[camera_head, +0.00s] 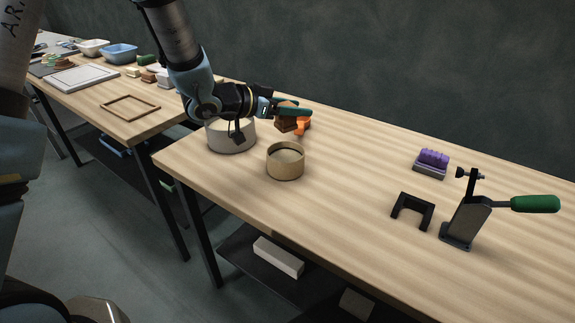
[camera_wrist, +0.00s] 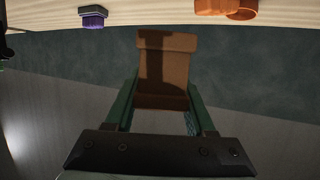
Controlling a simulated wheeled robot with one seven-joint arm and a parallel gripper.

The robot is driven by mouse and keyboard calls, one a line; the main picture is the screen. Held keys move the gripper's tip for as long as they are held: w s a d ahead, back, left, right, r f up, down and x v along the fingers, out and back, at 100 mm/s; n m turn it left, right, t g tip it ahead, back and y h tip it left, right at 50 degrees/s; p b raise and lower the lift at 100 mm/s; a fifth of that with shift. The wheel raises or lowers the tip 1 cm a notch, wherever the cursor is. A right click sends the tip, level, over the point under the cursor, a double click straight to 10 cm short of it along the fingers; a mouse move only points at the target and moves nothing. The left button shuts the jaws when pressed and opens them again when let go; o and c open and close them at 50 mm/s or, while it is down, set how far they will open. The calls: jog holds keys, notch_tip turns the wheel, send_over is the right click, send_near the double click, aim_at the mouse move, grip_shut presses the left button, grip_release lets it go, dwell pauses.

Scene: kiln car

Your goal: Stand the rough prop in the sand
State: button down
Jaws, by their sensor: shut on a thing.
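My gripper (camera_head: 290,112) has green fingers and is above the back of the bench, shut on a brown, blocky prop (camera_head: 286,124). In the wrist view the prop (camera_wrist: 163,72) sits between the fingers (camera_wrist: 160,108), with a wider end and a shaded patch. A grey round tub (camera_head: 232,143) stands below and left of the gripper, partly hidden by my wrist. A tan round container (camera_head: 286,168) stands in front, with a pale tan fill inside. I cannot tell for certain which of the two holds the sand.
An orange object (camera_head: 303,124) lies just behind the prop. A purple ribbed piece on a grey base (camera_head: 431,163), a black U-shaped bracket (camera_head: 412,210) and a green-handled clamp (camera_head: 467,218) stand to the right. The bench (camera_head: 350,165) is clear between.

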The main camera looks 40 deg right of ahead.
aim_at(294, 146)
notch_tip(294, 146, down, 9)
jog(key=shift+f+p, duration=0.2)
jog(key=shift+p, duration=0.55)
jog(key=shift+f, duration=0.15)
jog(key=shift+f+b, duration=0.5)
jog(key=shift+b, duration=0.05)
